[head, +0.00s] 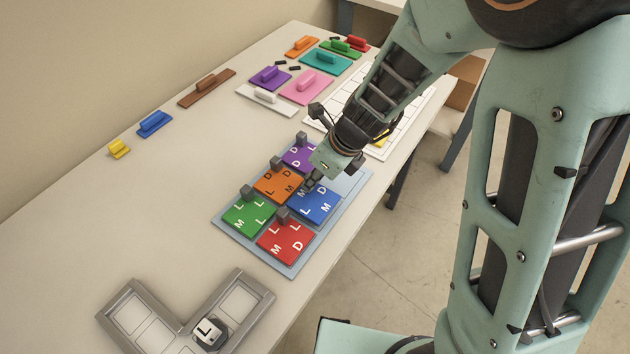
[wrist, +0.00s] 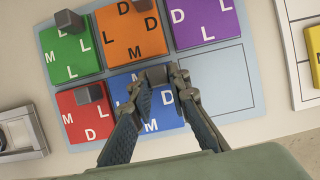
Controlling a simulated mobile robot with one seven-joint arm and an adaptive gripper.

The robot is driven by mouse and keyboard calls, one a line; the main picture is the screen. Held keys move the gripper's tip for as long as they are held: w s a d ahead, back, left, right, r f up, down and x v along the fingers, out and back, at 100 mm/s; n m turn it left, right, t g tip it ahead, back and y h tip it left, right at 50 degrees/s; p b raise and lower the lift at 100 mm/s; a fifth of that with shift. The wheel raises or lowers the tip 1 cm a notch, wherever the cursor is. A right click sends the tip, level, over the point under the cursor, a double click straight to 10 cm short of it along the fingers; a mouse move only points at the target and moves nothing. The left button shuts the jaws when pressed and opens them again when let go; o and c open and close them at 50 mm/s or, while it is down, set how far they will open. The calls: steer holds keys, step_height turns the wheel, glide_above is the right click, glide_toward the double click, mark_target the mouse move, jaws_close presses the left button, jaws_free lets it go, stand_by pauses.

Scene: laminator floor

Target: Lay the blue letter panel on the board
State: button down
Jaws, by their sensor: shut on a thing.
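The blue letter panel (head: 322,208) is at the middle cell of the near row of the light blue board (head: 352,181), beside the red panel (head: 284,243). My gripper (head: 309,183) is shut on the grey knob of the blue panel. In the wrist view the fingers (wrist: 157,76) stand on either side of the knob and cover part of the blue panel (wrist: 172,116). The panel looks level and lined up with its neighbours; whether it touches the board I cannot tell. The board (wrist: 230,80) has an outlined bare cell to its right.
Green (head: 248,214), orange (head: 278,183) and purple (head: 297,155) letter panels lie on the board. A grey L-shaped tray (head: 155,335) with a white letter die (head: 209,334) stands in front. Several coloured handled pieces lie farther back. A white grid sheet (head: 415,110) is behind my arm.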

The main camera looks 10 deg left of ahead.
steer(key=shift+f, duration=0.6)
steer(key=shift+f, duration=0.15)
steer(key=c, duration=1.8)
jaws_free()
steer(key=shift+r, duration=0.5)
steer(key=p+v, duration=0.4)
steer(key=v, duration=0.7)
steer(key=shift+s+d+r+p, duration=0.1)
steer(key=shift+s+d+p, duration=0.05)
steer(key=shift+d+p, duration=0.2)
